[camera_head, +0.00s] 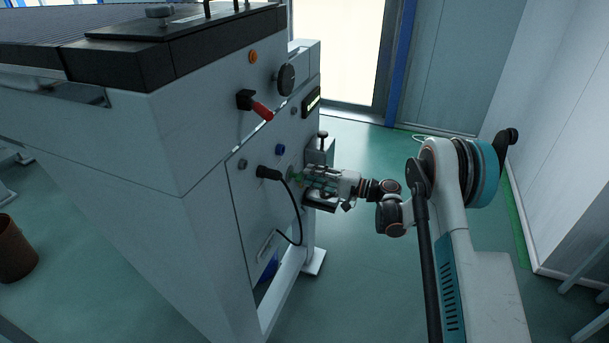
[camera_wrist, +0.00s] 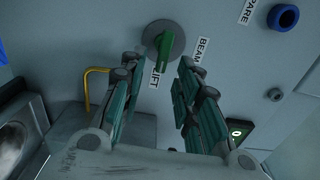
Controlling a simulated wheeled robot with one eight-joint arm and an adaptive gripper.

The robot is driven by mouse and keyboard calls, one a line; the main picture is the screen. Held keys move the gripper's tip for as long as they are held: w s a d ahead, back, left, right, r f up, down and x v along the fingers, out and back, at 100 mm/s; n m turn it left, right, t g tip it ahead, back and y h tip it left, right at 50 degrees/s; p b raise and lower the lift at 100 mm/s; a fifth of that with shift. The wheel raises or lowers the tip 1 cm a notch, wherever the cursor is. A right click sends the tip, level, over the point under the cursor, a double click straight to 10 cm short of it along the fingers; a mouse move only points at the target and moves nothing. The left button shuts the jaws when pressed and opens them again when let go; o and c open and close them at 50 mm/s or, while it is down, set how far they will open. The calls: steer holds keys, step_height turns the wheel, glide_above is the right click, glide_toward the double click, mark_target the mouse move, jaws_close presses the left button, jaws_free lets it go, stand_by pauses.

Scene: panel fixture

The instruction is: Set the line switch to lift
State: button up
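The line switch (camera_wrist: 164,48) in the wrist view has a grey round plate and a green handle on the pale panel. The handle's lower end points down the picture, close to the LIFT label (camera_wrist: 155,75); the BEAM label (camera_wrist: 201,52) is to its right. I cannot tell whether the handle is exactly on a mark. My gripper (camera_wrist: 158,68) is open, one finger on each side of the handle's line, with visible gaps. In the head view my gripper (camera_head: 305,180) is at the panel's face, by a small green spot; its fingers partly hide the switch.
A blue knob (camera_wrist: 283,18) is by the SPARE label (camera_wrist: 247,11). A yellow hooped bar (camera_wrist: 87,88) is left of the fingers. In the head view, a black cable (camera_head: 292,205) hangs beside my gripper, and a red-handled lever (camera_head: 261,110) sticks out above.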

steer(key=v, duration=0.8)
steer(key=shift+d, duration=0.1)
steer(key=s+r+n+h, duration=0.1)
steer(key=s+r+h, duration=0.4)
steer(key=r, duration=0.4)
steer(key=s+r+h, duration=0.3)
steer(key=s+r, duration=0.5)
steer(key=r, duration=0.1)
steer(key=s+d+n+h, duration=0.1)
steer(key=s+d+h, duration=0.2)
steer(key=s, duration=0.6)
steer(key=s+d+n+h, duration=0.1)
steer(key=s+d+h, duration=0.2)
steer(key=s, duration=0.7)
steer(key=s+d+n+t+h, duration=0.1)
steer(key=s+d+h, duration=0.2)
steer(key=s, duration=0.6)
steer(key=d, duration=0.2)
steer(key=shift+s+d+r, duration=0.2)
steer(key=shift+s+d, duration=0.1)
steer(key=shift+s, duration=0.1)
